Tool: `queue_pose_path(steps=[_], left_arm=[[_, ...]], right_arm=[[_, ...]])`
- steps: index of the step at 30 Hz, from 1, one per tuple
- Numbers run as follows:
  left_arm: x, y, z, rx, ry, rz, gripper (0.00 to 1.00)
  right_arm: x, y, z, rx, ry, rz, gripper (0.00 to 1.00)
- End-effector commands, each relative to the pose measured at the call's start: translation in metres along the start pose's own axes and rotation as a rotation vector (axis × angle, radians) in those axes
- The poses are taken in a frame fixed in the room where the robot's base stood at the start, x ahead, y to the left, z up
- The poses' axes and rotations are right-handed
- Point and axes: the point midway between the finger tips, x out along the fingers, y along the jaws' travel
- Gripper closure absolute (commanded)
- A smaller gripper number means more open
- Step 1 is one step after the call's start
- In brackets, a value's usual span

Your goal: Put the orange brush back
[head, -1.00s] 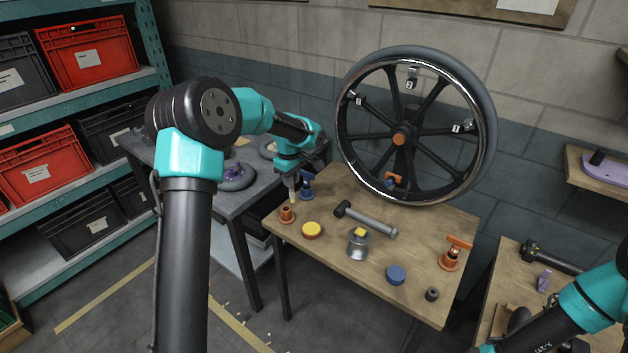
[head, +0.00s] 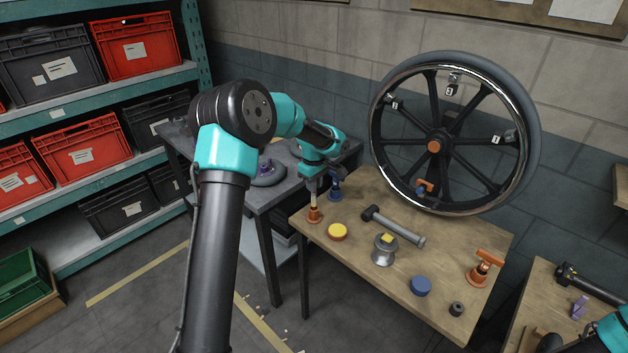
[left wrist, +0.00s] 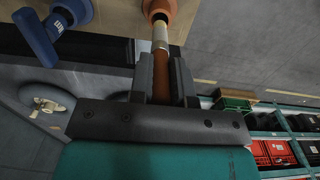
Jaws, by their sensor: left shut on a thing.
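My left gripper (head: 313,187) is shut on the orange brush (head: 314,198) at the left end of the wooden bench. The brush points down, its pale band just above an orange cup-like holder (head: 314,215). In the left wrist view the fingers (left wrist: 163,85) grip the brush's orange-brown handle (left wrist: 161,88), and its far end meets the orange holder (left wrist: 159,8). I cannot tell how deep the end sits in it. My right gripper is out of view; only part of that arm shows at the lower right.
A blue holder with a blue handle (head: 336,186) stands close behind the gripper. A yellow-topped tin (head: 337,232), hammer (head: 395,226), metal spool (head: 384,252), blue disc (head: 421,286) and another orange piece (head: 485,268) occupy the wooden bench (head: 450,237). A wheel (head: 434,146) stands at its back.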

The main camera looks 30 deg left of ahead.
Motion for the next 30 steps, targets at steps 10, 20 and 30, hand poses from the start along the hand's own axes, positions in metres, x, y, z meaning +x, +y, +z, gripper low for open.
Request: queue_pose_path(steps=[10, 20, 30], left_arm=[[0.033, 0.000, 0.000, 0.000, 0.000, -0.001, 1.00], [0.047, 0.000, 0.000, 0.000, 0.000, 0.000, 1.00], [0.047, 0.000, 0.000, 0.000, 0.000, -0.001, 1.00]], right_arm=[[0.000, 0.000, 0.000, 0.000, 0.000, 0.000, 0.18], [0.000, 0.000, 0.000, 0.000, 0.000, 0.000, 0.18], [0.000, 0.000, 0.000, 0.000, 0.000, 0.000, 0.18]])
